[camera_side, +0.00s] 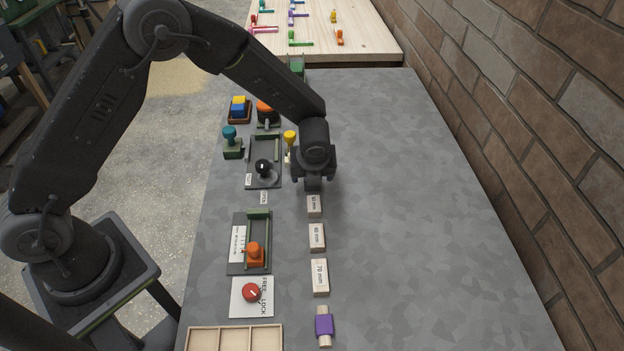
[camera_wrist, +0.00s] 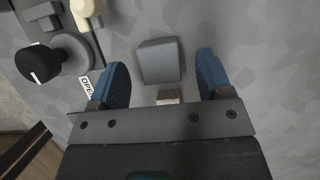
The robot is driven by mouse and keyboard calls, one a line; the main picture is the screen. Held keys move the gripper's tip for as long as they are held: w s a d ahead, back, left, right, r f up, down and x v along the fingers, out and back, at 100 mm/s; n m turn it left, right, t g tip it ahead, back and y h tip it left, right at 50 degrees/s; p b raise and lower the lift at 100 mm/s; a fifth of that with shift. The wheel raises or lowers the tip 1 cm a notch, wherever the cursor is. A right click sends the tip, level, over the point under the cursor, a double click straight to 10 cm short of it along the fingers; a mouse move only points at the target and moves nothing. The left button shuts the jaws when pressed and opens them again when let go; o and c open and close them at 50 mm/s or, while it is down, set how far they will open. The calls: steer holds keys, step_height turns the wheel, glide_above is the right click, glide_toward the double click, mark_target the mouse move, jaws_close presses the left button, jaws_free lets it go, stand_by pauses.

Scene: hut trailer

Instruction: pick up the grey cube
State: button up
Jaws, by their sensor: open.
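The grey cube (camera_wrist: 160,61) sits on the grey table in the wrist view, a little beyond the fingertips and between their lines. My gripper (camera_wrist: 159,75) is open, with one blue-padded finger to the left of the cube and one to the right, both apart from it. In the side view my gripper (camera_side: 313,184) points down over the table, just behind the row of wooden blocks. The cube cannot be made out clearly in the side view, where my gripper covers that spot.
A wooden block (camera_side: 314,206) stands close in front of my gripper, with a 70 mm block (camera_side: 319,277) and a purple-banded piece (camera_side: 324,325) nearer. A black knob (camera_side: 263,168) and a yellow-topped piece (camera_side: 290,138) stand to the left. The table's right side is clear.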

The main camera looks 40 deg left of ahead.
steer(key=shift+x, duration=1)
steer(key=shift+w, duration=0.1)
steer(key=c, duration=1)
steer(key=shift+r, duration=0.1)
